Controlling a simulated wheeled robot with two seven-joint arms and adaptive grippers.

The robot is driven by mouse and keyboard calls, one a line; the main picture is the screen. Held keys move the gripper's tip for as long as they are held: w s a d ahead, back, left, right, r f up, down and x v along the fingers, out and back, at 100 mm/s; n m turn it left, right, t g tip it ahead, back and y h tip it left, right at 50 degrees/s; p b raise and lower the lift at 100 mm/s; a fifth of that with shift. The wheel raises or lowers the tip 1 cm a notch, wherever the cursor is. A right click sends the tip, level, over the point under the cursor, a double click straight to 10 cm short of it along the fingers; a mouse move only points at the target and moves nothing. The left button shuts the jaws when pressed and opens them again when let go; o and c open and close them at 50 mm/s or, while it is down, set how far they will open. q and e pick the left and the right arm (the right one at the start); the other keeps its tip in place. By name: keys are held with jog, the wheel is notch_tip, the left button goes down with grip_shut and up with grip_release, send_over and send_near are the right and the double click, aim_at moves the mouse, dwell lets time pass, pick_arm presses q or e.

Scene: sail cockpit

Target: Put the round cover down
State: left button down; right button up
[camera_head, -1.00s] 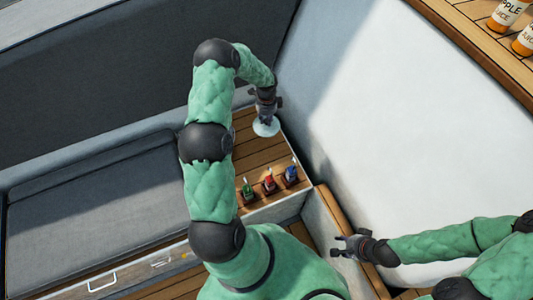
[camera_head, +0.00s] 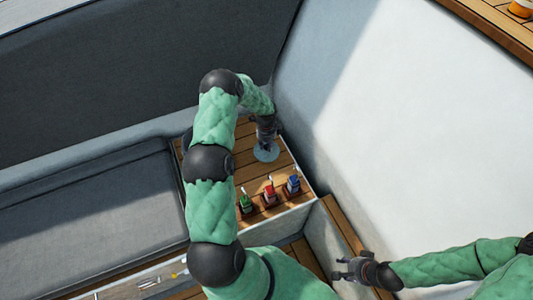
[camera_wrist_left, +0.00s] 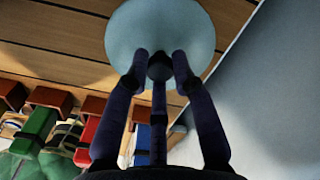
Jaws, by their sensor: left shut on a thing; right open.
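The round cover is a pale blue-grey disc with a dark knob. In the head view the cover (camera_head: 266,154) is over the slatted wooden top (camera_head: 288,166), at its back right part. In the left wrist view the cover (camera_wrist_left: 160,25) fills the top middle. My left gripper (camera_head: 267,138) points down and is shut on the knob; its fingers (camera_wrist_left: 160,68) close around the knob in the wrist view. I cannot tell whether the disc touches the wood. My right gripper (camera_head: 337,270) is open and empty, low in the head view, far from the cover.
Green (camera_head: 245,204), red (camera_head: 269,191) and blue (camera_head: 293,185) items in wooden holders stand along the wooden top's front edge, near the cover. A pale wall (camera_head: 420,130) rises to the right. A grey cushion (camera_head: 90,220) lies left. Bare wood surrounds the disc.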

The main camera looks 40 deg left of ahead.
aim_at(266, 151)
pick_arm(q)
notch_tip(266, 151, down, 5)
jog(key=shift+f+b, duration=0.1)
jog(key=shift+b, duration=0.55)
jog(key=shift+f, duration=0.1)
jog(key=c, duration=1.1)
grip_release()
jog(key=shift+o, duration=0.3)
notch_tip(266, 151, up, 12)
jog(key=p, duration=0.3)
jog(key=shift+r+p, duration=0.25)
jog(key=shift+p, duration=0.15)
